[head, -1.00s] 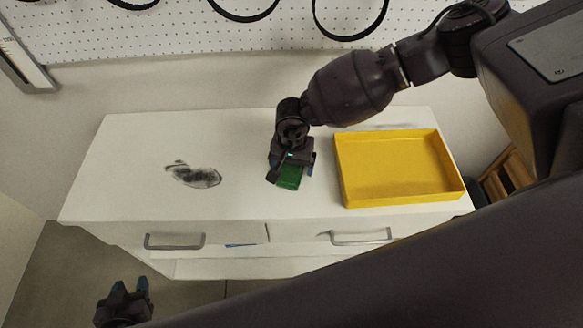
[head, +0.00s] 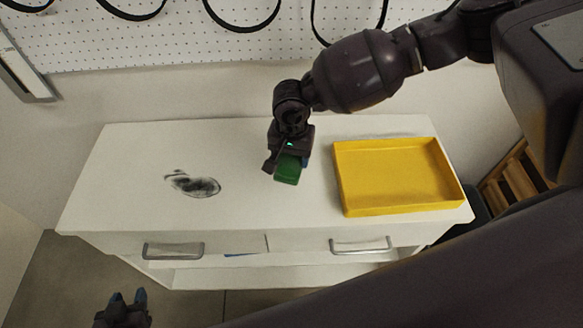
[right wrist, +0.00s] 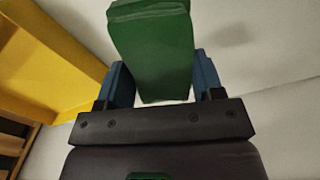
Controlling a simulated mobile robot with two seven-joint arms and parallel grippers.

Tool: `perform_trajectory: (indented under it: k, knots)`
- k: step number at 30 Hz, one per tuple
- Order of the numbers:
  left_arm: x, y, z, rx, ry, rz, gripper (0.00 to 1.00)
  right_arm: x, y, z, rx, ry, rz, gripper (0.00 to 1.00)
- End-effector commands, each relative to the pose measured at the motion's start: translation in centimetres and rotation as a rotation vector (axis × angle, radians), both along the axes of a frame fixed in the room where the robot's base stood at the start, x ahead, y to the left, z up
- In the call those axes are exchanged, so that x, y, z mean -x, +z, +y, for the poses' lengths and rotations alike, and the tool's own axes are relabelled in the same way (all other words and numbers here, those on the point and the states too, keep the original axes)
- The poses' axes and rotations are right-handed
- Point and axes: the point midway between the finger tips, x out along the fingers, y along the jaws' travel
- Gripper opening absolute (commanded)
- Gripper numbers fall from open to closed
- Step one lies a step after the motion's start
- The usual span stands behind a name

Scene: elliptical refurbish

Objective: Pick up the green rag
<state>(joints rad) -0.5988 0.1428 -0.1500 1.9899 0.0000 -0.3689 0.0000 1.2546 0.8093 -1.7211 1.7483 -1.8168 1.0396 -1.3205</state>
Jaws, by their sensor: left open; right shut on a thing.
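The green rag (head: 288,172) is a small folded green block at the tip of my right gripper (head: 285,162), over the middle of the white cabinet top (head: 240,145). In the right wrist view the green rag (right wrist: 152,50) stands between the two blue fingers of my right gripper (right wrist: 158,85), which is shut on it. The rag looks held above the top, though the exact gap is hard to tell. My left gripper (head: 126,300) is open and empty, low at the front left, below and apart from the cabinet.
A yellow tray (head: 400,205) stands on the right of the cabinet top and looks empty. Two drawer handles (head: 173,250) are on the front. A pegboard (head: 180,50) with hanging black loops is behind.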

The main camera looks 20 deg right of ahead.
Motion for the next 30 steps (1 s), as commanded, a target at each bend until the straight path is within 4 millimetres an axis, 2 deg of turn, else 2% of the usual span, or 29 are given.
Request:
perform_trajectory:
  k: [1, 6, 12, 15, 21, 30]
  knots:
    - [-0.1, -0.1, 0.0, 0.000, 0.000, -0.001, 0.43, -0.1, 1.5, -0.1, -0.001, -0.001, -0.003, 0.38]
    - [-0.1, -0.2, 0.0, 0.000, -0.002, -0.003, 0.43, -0.1, 5.9, 0.0, -0.001, 0.000, -0.003, 0.38]
    - [-0.1, -0.5, 0.0, 0.001, -0.001, -0.002, 0.43, 0.0, 10.0, 0.0, -0.001, 0.001, -0.003, 0.38]
    - [-0.1, -0.6, 0.0, 0.001, -0.001, -0.001, 0.43, 0.0, 11.4, 0.0, 0.000, 0.000, -0.001, 0.38]
    - [0.2, -0.8, 0.0, 0.000, 0.000, 0.005, 0.43, 0.0, 13.0, 0.0, 0.001, 0.001, 0.001, 0.38]
    - [0.5, -0.9, 0.1, 0.000, 0.002, 0.010, 0.43, 0.0, 13.3, 0.0, 0.000, 0.001, 0.000, 0.38]
